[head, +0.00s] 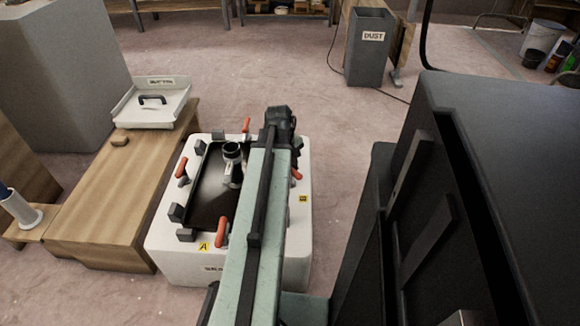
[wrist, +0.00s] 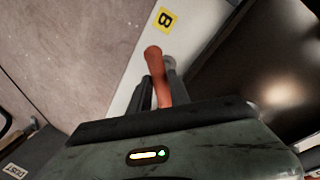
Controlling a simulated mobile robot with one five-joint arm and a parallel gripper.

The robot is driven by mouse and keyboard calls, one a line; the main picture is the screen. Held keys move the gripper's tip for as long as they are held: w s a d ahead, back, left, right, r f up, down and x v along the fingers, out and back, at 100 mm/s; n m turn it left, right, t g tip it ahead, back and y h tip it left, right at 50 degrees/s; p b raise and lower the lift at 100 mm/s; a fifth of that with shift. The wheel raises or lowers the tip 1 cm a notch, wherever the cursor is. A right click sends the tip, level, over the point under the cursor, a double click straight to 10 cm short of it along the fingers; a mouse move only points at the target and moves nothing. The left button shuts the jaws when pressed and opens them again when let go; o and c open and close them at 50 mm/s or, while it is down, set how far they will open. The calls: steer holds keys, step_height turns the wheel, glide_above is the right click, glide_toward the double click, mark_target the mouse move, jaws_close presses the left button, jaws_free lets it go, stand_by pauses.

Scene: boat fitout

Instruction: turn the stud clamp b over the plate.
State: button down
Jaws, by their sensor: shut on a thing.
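Stud clamp b has an orange handle (wrist: 155,66), beside the yellow B label (wrist: 166,20) in the wrist view. My gripper (wrist: 160,82) is shut on this handle, one dark finger on each side. The handle lies over the white rim, beside the dark plate (wrist: 262,80); its lower end is hidden by my gripper. In the head view, an orange handle (head: 297,174) shows just right of my arm, near a yellow label too small to read. The plate (head: 207,200) lies in the white box top (head: 165,235). My arm hides its right part and my gripper's fingers.
Other orange-handled clamps stand at the box's left (head: 182,168), back (head: 246,125) and front (head: 221,230), the front one near label A. A dark cylinder (head: 232,152) stands at the plate. A wooden bench (head: 115,195) is left; a large dark body (head: 490,180) fills the right.

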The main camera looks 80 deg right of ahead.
steer(key=n, duration=0.4)
steer(key=shift+s+n+t, duration=0.3)
steer(key=shift+t, duration=0.1)
steer(key=shift+s+d+n+t, duration=0.1)
steer(key=shift+n+t, duration=0.3)
steer(key=shift+n, duration=1.9)
steer(key=shift+h, duration=0.3)
steer(key=c, duration=1.3)
jaws_free()
steer(key=shift+o, duration=0.2)
steer(key=shift+r, duration=0.1)
steer(key=p+v, duration=0.7)
steer(key=p, duration=0.1)
steer(key=shift+r, duration=0.45)
steer(key=shift+f, duration=0.1)
